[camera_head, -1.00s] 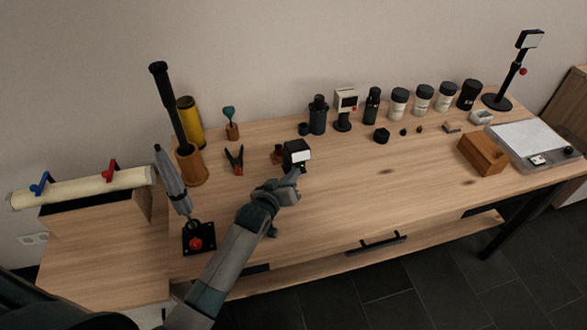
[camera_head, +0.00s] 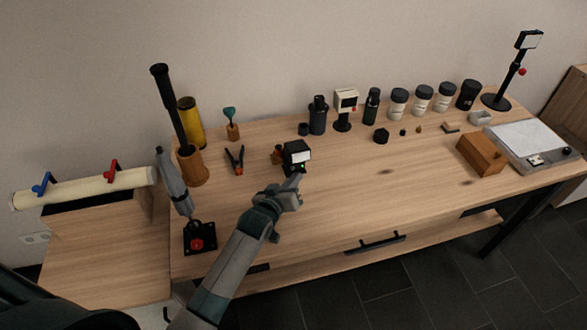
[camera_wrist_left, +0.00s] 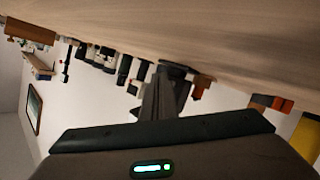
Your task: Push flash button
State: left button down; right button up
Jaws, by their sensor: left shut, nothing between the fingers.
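A small black flash unit (camera_head: 297,152) with a white front panel stands on the wooden table, left of the middle. Its button cannot be made out. My left gripper (camera_head: 297,181) is shut and empty, just in front of and below the flash unit in the head view. Whether the fingertips touch it I cannot tell. In the left wrist view the closed fingers (camera_wrist_left: 165,92) point at a dark shape that they partly cover. My right gripper is not in view.
A clamp (camera_head: 235,160), a wooden cup (camera_head: 191,166) and a joystick-like base with a red knob (camera_head: 198,240) are to the left. Several jars (camera_head: 423,100) line the back. A wooden box (camera_head: 481,154) is at right. The middle tabletop is clear.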

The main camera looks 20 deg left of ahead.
pick_arm(q)
jog(key=shift+s+d+r+p, duration=0.15)
jog(key=shift+s+d+p, duration=0.6)
jog(key=shift+s, duration=0.4)
jog(key=shift+s+d+p, duration=0.4)
jog(key=shift+s+d, duration=0.55)
jog(key=shift+s, duration=0.15)
